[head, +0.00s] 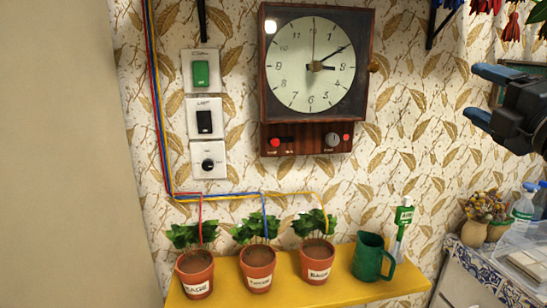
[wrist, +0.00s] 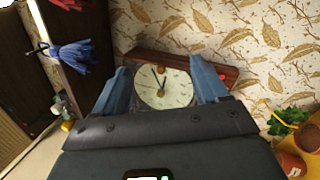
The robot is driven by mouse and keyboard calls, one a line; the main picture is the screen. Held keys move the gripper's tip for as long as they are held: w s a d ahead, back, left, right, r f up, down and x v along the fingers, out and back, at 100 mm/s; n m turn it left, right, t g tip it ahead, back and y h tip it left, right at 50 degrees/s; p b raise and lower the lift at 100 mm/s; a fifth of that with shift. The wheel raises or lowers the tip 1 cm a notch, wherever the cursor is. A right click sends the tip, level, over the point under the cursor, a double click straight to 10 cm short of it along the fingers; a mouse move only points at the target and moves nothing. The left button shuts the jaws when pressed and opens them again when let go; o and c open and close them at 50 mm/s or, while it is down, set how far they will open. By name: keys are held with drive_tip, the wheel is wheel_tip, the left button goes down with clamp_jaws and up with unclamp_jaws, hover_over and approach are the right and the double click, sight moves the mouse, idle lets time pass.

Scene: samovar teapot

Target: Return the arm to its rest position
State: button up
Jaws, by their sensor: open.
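My gripper (head: 486,96) shows at the right edge of the head view, with its blue fingers apart and nothing between them. In the wrist view the two blue fingers of my gripper (wrist: 162,90) stand apart on either side of the clock face (wrist: 166,87), which is some way behind them. The gripper touches nothing that I can see. Most of my arm is outside the head view.
A wooden wall clock (head: 317,65) hangs beside several switches. A yellow shelf (head: 330,292) holds three potted plants, a green mug (head: 371,258) and a green-and-white upright item (head: 402,227). A tiled counter (head: 480,270) with bottles is at the right. Dark brackets and tassels hang above.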

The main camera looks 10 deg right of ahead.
drive_tip(key=s+a+f+m+g+h, duration=0.1)
drive_tip(key=s+a+f+m, duration=0.4)
drive_tip(key=f, duration=0.5)
drive_tip(key=s+a+f+m+g+h, duration=0.1)
drive_tip(key=s+a+f+m, duration=0.4)
drive_tip(key=f, duration=0.4)
drive_tip(key=s+a+f+m+g+h, duration=0.1)
drive_tip(key=s+a+f+m, duration=0.4)
drive_tip(key=f, duration=0.5)
drive_tip(key=s+a+f+m+g+y, duration=0.1)
drive_tip(key=s+a+f+m, duration=0.1)
drive_tip(key=s, duration=1.2)
drive_tip(key=s+a+f+m+g+y, duration=0.1)
drive_tip(key=s+f+m, duration=0.3)
drive_tip(key=s, duration=1)
drive_tip(key=shift+s+a+f+g+y, duration=0.35)
drive_tip(key=shift+g+y, duration=0.15)
drive_tip(key=shift+g, duration=0.1)
